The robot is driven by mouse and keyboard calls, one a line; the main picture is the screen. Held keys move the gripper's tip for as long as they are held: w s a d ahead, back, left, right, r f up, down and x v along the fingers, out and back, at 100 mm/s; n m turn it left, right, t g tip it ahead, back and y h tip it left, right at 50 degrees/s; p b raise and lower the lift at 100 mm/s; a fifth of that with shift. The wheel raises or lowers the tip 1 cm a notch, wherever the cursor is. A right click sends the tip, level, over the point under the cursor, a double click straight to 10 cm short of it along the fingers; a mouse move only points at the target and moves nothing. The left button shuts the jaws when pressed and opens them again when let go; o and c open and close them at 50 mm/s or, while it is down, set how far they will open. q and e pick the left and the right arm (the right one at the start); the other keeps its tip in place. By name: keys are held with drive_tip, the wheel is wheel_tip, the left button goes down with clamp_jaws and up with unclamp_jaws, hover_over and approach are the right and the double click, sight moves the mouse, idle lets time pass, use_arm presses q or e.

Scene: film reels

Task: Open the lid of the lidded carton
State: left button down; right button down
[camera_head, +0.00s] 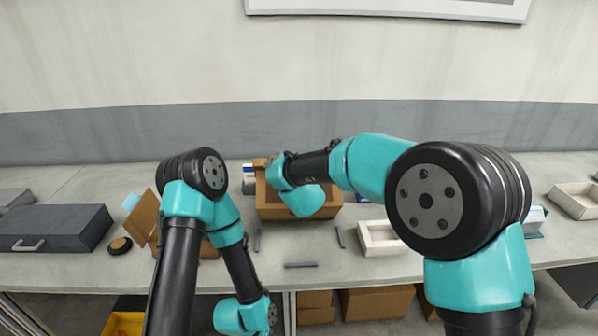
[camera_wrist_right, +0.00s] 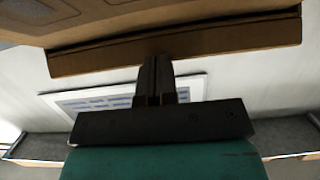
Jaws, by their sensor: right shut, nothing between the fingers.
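A brown cardboard carton (camera_head: 325,211) stands near the middle of the table in the head view. My right arm reaches over it and hides much of its top, so how far its lid stands open cannot be told. In the right wrist view a brown cardboard panel (camera_wrist_right: 225,40) with a thick edge spans the top. My right gripper (camera_wrist_right: 155,62) is shut and empty, with its fingertips at that edge; whether they touch it is unclear. My left arm is folded down at the table's front, and its gripper is out of view.
A dark grey case (camera_head: 62,222) with a handle lies at left. A round dark object (camera_head: 121,245) and an upright brown flap (camera_head: 143,214) are beside it. Small grey bars (camera_head: 300,265) lie before the carton. A white tray (camera_head: 376,241) is to its right.

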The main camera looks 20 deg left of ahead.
drive_tip(key=shift+w, duration=0.1)
drive_tip(key=shift+x, duration=2.3)
drive_tip(key=f+v, duration=0.2)
drive_tip(key=v, duration=1)
drive_tip(key=shift+s+d+f, duration=0.15)
drive_tip(key=shift+s, duration=0.5)
